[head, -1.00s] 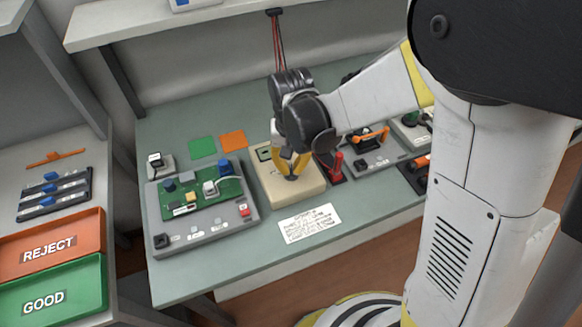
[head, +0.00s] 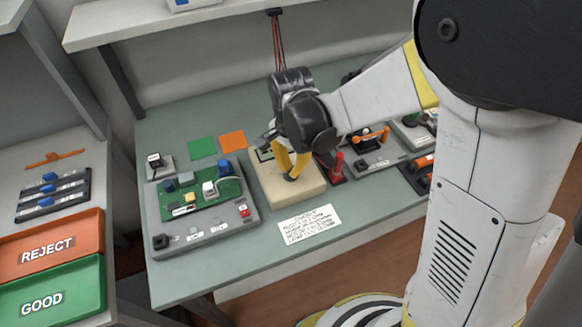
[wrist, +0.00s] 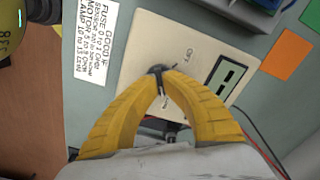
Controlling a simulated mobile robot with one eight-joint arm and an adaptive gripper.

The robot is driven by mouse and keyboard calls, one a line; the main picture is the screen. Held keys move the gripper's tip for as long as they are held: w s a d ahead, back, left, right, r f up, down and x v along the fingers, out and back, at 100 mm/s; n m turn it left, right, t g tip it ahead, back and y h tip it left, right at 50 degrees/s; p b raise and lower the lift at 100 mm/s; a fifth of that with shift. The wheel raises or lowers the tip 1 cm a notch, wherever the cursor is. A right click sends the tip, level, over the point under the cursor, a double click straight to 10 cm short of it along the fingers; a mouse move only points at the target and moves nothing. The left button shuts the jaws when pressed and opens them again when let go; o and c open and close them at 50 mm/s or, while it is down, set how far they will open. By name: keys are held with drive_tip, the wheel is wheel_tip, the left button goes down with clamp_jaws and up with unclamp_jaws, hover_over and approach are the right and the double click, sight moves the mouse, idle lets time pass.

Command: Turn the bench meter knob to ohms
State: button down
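The bench meter (head: 306,194) is a cream box on the green-grey bench. It also shows in the wrist view (wrist: 205,32), with a display (wrist: 228,77) and an "OFF" label beside the knob. The dark knob (wrist: 157,69) sits between the yellow fingertips of my gripper (wrist: 162,73), which meet around it. In the head view my gripper (head: 291,177) points down onto the meter's top, and my wrist hides part of the meter. The fingers cover most of the knob, so its pointer direction and the ohms mark cannot be made out.
A grey fixture with a green circuit board (head: 205,200) stands left of the meter. A printed card (head: 309,226) lies in front. A red-handled device (head: 338,165) stands close on the right. Green (head: 202,148) and orange (head: 233,140) squares lie behind.

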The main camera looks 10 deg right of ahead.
sight(291, 170)
idle(0.3)
drive_tip(key=c, duration=1.5)
unclamp_jaws()
drive_tip(key=shift+c, duration=0.2)
wheel_tip(291, 170, up, 12)
